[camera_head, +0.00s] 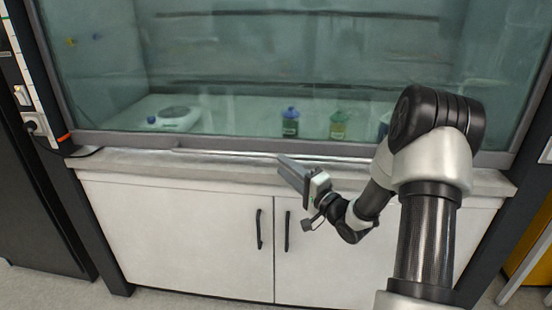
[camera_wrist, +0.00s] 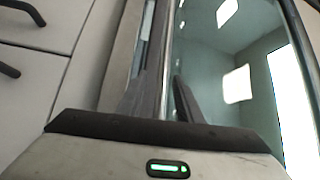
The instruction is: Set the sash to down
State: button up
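The sash (camera_head: 300,60) is the large glass pane across the fume hood, with a grey bottom rail (camera_head: 220,142). The rail sits low, with a narrow light strip between it and the worktop. My gripper (camera_head: 286,165) is at the rail's lower edge, near its middle. In the wrist view, my gripper's dark fingers (camera_wrist: 165,95) are apart, with the grey rail (camera_wrist: 163,50) seemingly running between them. I cannot tell whether they press on it. The glass fills the right side of that view (camera_wrist: 215,60).
Behind the glass are a blue-capped bottle (camera_head: 290,122), a green bottle (camera_head: 338,125) and a white device (camera_head: 174,117). Below the worktop edge (camera_head: 130,162) are white cabinet doors (camera_head: 180,230) with black handles (camera_head: 259,230). A socket with a plug (camera_head: 33,126) is at the left.

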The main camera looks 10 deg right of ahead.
jog(key=p+v, duration=0.1)
jog(key=v, duration=1)
jog(key=shift+s, duration=0.2)
jog(key=shift+w, duration=0.1)
